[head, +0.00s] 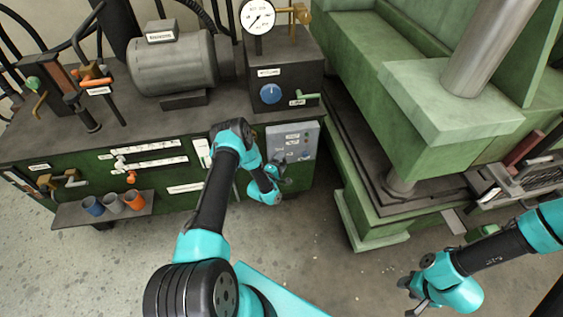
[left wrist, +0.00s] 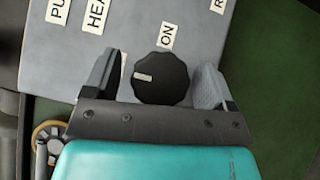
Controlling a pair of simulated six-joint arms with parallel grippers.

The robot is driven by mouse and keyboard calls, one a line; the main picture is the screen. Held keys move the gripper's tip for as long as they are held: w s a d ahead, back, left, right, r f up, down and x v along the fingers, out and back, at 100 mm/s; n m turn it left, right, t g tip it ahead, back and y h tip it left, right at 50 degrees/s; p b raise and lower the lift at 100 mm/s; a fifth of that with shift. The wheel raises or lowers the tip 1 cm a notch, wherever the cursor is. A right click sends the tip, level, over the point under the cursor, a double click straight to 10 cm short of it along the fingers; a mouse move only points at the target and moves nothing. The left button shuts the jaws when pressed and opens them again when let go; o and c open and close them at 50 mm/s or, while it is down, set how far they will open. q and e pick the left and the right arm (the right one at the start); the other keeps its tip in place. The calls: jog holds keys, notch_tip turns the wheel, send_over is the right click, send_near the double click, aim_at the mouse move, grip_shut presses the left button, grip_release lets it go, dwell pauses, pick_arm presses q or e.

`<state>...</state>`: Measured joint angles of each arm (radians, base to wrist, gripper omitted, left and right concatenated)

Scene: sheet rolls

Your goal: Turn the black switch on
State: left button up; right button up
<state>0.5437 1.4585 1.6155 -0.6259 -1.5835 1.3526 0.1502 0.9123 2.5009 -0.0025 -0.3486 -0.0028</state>
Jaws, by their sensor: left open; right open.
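The black switch (left wrist: 160,78) is a round scalloped knob on a grey panel, seen in the left wrist view. Its short white mark points to the left of that picture. An "ON" label (left wrist: 167,36) sits just above the knob. My left gripper (left wrist: 158,82) is open, with one finger on each side of the knob; I cannot tell whether they touch it. In the head view my left gripper (head: 280,172) is at the lower part of the grey panel (head: 283,132) and hides the switch. My right gripper (head: 416,296) is open and empty above the floor at the lower right.
The panel is on the front of a green cabinet (head: 165,200) carrying a motor (head: 175,65) and a gauge (head: 257,16). A large green press (head: 400,100) stands to the right. A shelf with small cups (head: 115,203) juts out at left. The floor between is clear.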

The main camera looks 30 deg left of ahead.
pick_arm(q)
jog(key=shift+w, duration=0.15)
jog(key=c, duration=0.9)
